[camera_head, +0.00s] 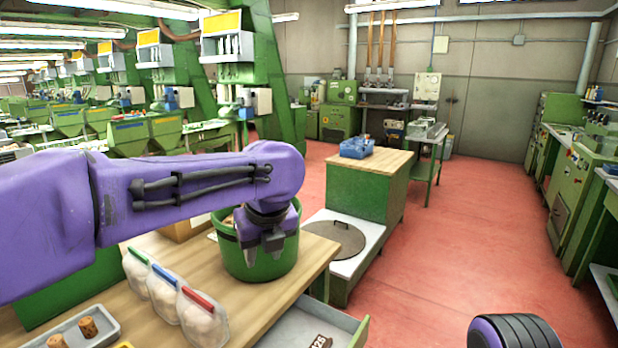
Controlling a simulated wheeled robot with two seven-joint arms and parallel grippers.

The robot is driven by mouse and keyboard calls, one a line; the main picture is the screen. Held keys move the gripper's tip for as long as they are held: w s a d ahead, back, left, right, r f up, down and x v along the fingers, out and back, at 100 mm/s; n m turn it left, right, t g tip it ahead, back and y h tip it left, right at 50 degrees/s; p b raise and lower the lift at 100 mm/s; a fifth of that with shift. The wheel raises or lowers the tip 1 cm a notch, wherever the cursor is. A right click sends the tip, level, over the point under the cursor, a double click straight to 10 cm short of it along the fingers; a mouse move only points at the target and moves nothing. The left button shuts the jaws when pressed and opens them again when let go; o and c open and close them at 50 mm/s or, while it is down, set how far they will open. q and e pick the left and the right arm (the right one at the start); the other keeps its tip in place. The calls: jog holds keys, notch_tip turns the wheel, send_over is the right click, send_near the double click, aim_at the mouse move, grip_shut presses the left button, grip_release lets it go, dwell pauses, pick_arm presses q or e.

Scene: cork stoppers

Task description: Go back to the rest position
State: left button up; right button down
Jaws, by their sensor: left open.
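My left arm comes in from the left in purple and bends down at its wrist over the green bucket (262,265) on the wooden table. My left gripper (263,245) points down at the bucket, its two dark fingertips apart with nothing seen between them. The fingers overlap the bucket's front wall in the picture; how far they are inside it I cannot tell. Most of the bucket's contents are hidden behind the wrist. A purple and black part of my right arm shows at the bottom right; its gripper is out of the picture.
Three bags with coloured clips (203,318) stand in front of the bucket. A grey tray (100,335) with corks lies at the lower left. An open drawer (340,325) juts out below the table. A cabinet with a blue bin (356,148) stands behind. Red floor is clear at right.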

pick_arm(q)
notch_tip(320, 180, down, 20)
jog(key=n+g+h, duration=0.1)
jog(key=n+h, duration=0.2)
jog(key=n, duration=0.6)
jog(key=s+a+f+n, duration=0.2)
jog(key=s+f+n, duration=0.1)
jog(key=f, duration=0.3)
jog(key=s+a+f+n+h, duration=0.1)
jog(key=s+f+n, duration=0.25)
jog(key=f, duration=0.25)
jog(key=s+a+f+n, duration=0.2)
jog(key=f+n, duration=0.2)
jog(key=f, duration=0.2)
jog(key=s+a+f+n+y, duration=0.1)
jog(key=s+a+f+n, duration=0.7)
jog(key=s, duration=0.3)
jog(key=s+a+n+y, duration=0.2)
jog(key=s+a+n, duration=0.2)
jog(key=s, duration=0.3)
jog(key=s+a+f+n+y, duration=0.1)
jog(key=s+a+n+y, duration=0.1)
jog(key=s+a+n, duration=0.3)
jog(key=shift+s+n, duration=0.45)
jog(key=shift+s, duration=0.75)
pick_arm(e)
jog(key=shift+w, duration=0.2)
